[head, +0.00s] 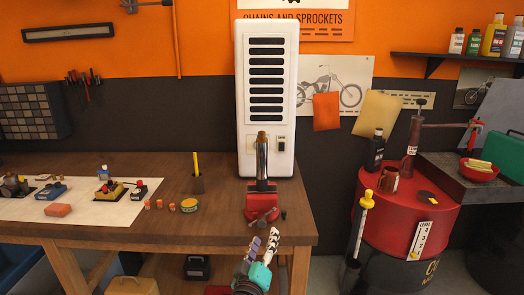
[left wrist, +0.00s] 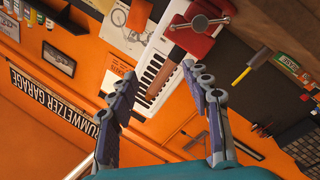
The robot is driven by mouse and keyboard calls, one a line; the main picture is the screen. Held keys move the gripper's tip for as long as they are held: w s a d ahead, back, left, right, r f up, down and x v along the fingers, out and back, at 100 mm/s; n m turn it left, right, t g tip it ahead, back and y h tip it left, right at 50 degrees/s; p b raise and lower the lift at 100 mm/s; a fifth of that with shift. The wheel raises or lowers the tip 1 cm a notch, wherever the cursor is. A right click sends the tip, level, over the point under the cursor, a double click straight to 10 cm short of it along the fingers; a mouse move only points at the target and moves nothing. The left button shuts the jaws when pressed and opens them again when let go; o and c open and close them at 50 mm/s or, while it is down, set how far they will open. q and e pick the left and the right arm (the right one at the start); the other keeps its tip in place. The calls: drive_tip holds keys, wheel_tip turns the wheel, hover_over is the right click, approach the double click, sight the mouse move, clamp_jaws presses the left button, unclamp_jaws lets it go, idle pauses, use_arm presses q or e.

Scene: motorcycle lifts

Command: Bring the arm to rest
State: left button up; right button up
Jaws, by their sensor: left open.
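My left gripper (head: 264,238) is at the bottom middle of the head view, in front of the bench's front edge. Its fingers point up and are spread, with nothing between them. In the left wrist view the open fingers (left wrist: 160,78) frame the wall and the white slotted unit beyond. A red vise (head: 262,205) with a dark upright part stands on the bench just behind the gripper, apart from it. The vise also shows at the top of the left wrist view (left wrist: 190,38). My right gripper is in neither view.
The wooden bench (head: 220,228) fills the left and middle. A white slotted unit (head: 267,160) stands behind the vise. A red drum (head: 410,225) with a mug and tools is to the right. A white sheet (head: 105,208) with several parts lies left.

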use_arm(q)
drive_tip(key=s+a+f+m+g+y, duration=0.2)
drive_tip(key=s+a+f+g, duration=0.3)
drive_tip(key=s+a, duration=0.4)
drive_tip(key=s+a+f+m+g+y, duration=0.2)
drive_tip(key=s+a+f+g, duration=0.4)
drive_tip(key=s, duration=0.9)
drive_tip(key=a+f+m, duration=0.1)
drive_tip(key=a+f, duration=0.1)
drive_tip(key=a, duration=0.1)
drive_tip(key=shift+a+m, duration=0.25)
drive_tip(key=shift+m, duration=0.15)
